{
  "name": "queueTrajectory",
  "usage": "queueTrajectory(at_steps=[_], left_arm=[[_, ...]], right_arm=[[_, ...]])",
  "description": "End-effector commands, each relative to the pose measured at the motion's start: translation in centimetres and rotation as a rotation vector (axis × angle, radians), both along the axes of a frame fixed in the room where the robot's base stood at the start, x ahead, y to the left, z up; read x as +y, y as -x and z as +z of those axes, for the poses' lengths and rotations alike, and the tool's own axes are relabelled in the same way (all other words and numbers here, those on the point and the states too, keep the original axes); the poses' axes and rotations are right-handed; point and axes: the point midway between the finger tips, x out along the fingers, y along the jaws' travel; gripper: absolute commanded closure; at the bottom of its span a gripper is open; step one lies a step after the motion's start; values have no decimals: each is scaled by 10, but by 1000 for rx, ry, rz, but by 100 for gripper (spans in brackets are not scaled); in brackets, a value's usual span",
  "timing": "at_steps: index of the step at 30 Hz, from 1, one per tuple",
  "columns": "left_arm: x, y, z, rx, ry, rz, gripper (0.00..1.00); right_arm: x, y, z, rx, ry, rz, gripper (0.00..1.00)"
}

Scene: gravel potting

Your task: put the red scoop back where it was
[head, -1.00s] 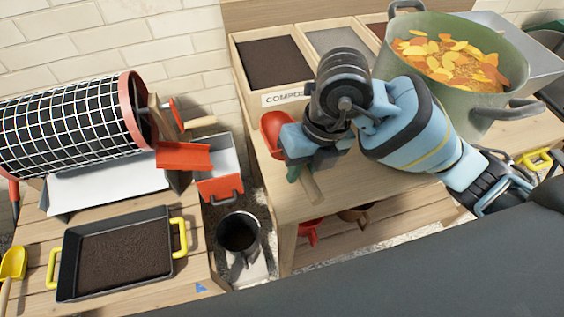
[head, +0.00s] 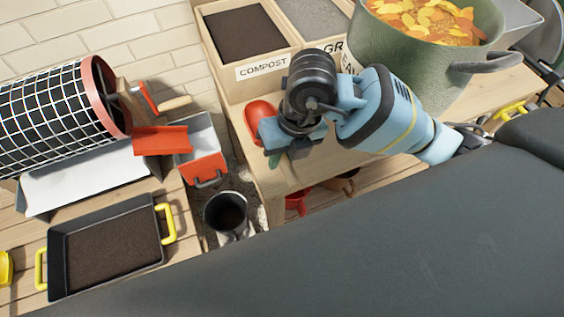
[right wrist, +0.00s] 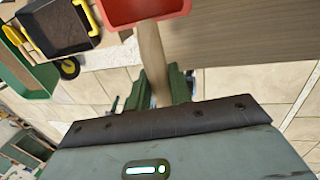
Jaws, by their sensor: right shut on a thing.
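The red scoop (head: 260,113) has a red bowl and a wooden handle. My right gripper (head: 282,157) is shut on it, above the left end of the wooden bench (head: 277,183). In the right wrist view, the red bowl (right wrist: 145,8) is at the top and the pale handle (right wrist: 152,60) runs down between the green fingers of my right gripper (right wrist: 163,90). In the head view the handle is hidden behind the gripper. I cannot tell whether the bowl touches the bench. My left gripper is not in view.
The compost bin (head: 263,68) and a grey gravel bin (head: 308,14) stand behind the scoop. A green pot of leaves (head: 400,55) stands to the right. Red and brown items (head: 296,203) sit on the lower shelf. A mesh drum (head: 55,120), black tray (head: 160,240) and dark bucket (head: 228,212) are left.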

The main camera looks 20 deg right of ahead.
Motion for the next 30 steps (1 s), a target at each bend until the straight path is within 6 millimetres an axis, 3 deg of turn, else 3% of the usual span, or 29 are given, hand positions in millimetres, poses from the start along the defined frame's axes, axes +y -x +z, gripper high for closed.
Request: queueTrajectory(at_steps=[9,20,21,24,26,30], left_arm=[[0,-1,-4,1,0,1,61],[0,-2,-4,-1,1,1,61],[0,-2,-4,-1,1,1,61],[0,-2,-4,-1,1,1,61],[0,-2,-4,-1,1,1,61],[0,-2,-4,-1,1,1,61]], right_arm=[[0,1,-36,3,1,0,100],[0,0,-39,0,1,0,100],[0,0,-40,1,1,0,78],[0,0,-39,1,1,0,65],[0,0,-39,1,1,0,57],[0,0,-39,1,1,0,57]])
